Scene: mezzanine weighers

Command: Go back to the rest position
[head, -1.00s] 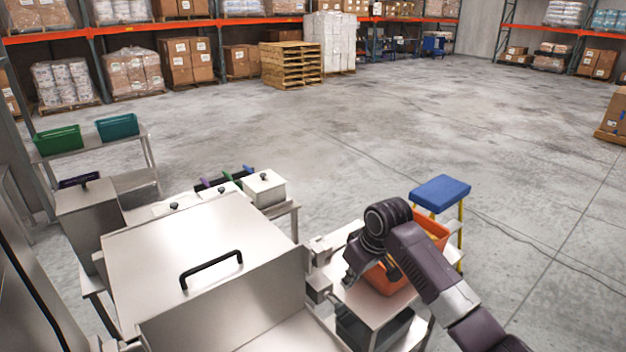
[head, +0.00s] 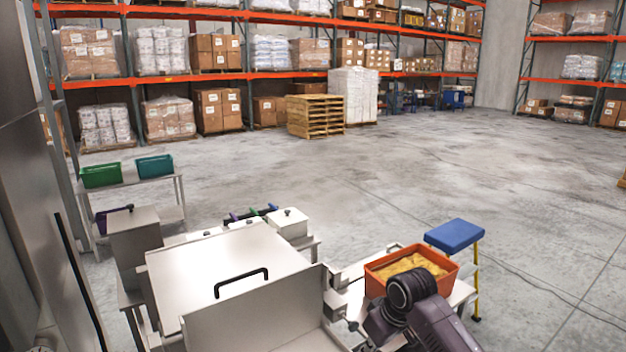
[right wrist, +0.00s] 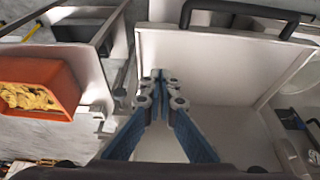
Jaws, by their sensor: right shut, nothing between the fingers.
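My right arm comes in at the bottom right of the head view, with its dark wrist in front of the orange bin (head: 376,281). My right gripper (right wrist: 158,76) is shut and empty in the right wrist view, its two blue fingers meeting at the tips. It points toward a steel hopper with a raised lid panel (right wrist: 215,55). The orange bin (right wrist: 66,85) is left of the fingers, apart from them, and holds a yellow filling (head: 408,265). My left gripper is in neither view.
A steel lid with a black handle (head: 205,268) lies left of my right arm. A blue-topped stool (head: 455,235) stands right of the orange bin. Green (head: 101,176) and teal (head: 155,167) bins sit on a shelf at left. Open concrete floor (head: 400,170) lies beyond.

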